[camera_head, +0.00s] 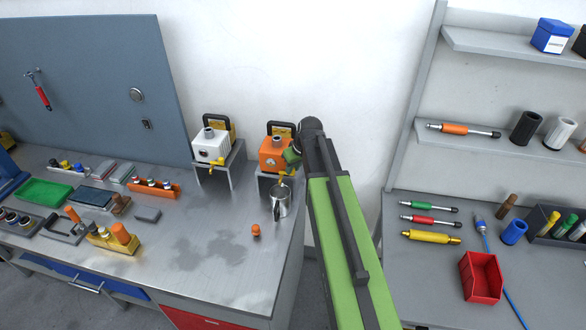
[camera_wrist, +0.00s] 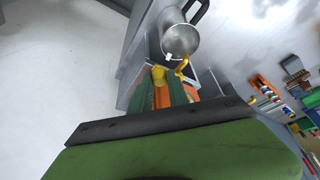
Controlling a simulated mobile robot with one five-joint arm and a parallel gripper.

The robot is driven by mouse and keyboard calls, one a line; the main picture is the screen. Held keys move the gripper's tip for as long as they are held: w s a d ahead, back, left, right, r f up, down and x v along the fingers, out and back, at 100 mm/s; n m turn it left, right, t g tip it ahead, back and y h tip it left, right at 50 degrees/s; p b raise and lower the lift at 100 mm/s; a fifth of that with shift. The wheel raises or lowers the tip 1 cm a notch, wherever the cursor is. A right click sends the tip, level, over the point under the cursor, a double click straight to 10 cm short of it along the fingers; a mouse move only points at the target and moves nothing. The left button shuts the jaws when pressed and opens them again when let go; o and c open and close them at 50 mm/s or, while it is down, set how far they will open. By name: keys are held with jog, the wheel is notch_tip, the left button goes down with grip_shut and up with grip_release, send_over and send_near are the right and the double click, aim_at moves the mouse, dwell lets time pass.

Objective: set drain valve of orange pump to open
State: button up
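The orange pump (camera_head: 273,155) sits on a grey metal stand at the back right of the bench. In the wrist view its orange body (camera_wrist: 162,97) shows between and beside my fingers. A yellow valve (camera_head: 282,173) is low on its front, above a metal jug (camera_head: 280,203). The wrist view shows a yellow lever (camera_wrist: 184,64) near the jug (camera_wrist: 181,40) and another yellow part near my fingertips. My gripper (camera_head: 292,157) is at the pump's right side. Its two green fingers (camera_wrist: 161,82) stand apart; whether they touch anything is unclear.
A white pump (camera_head: 209,146) on a similar stand is to the left. A small orange-brown object (camera_head: 255,230) lies in front of the jug. A shelf and bench with tools and a red bin (camera_head: 482,279) are at right. The bench's front middle is clear.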

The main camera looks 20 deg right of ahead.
aim_at(282, 173)
grip_shut()
jog(key=shift+s, duration=0.1)
jog(key=a+m+h, duration=0.1)
jog(key=m, duration=0.3)
jog(key=a+m+g+h, duration=0.1)
jog(key=a+m+h, duration=0.1)
jog(key=m, duration=0.2)
jog(key=s+a+m+h, duration=0.1)
jog(key=m, duration=0.3)
jog(key=shift+s+a+m+g, duration=0.1)
jog(key=shift+a+m+g, duration=0.25)
jog(key=shift+m+g, duration=0.05)
jog(key=shift+w+a+m+g+h, duration=0.1)
jog(key=shift+a+m+g+h, duration=0.2)
jog(key=shift+m, duration=0.55)
jog(key=shift+w+a+m+g+h, duration=0.15)
jog(key=shift+a+m+g, duration=0.2)
jog(key=shift+m, duration=0.55)
jog(key=shift+w+a+m+g+h, duration=0.15)
jog(key=shift+a+m+g, duration=0.15)
jog(key=shift+m, duration=0.55)
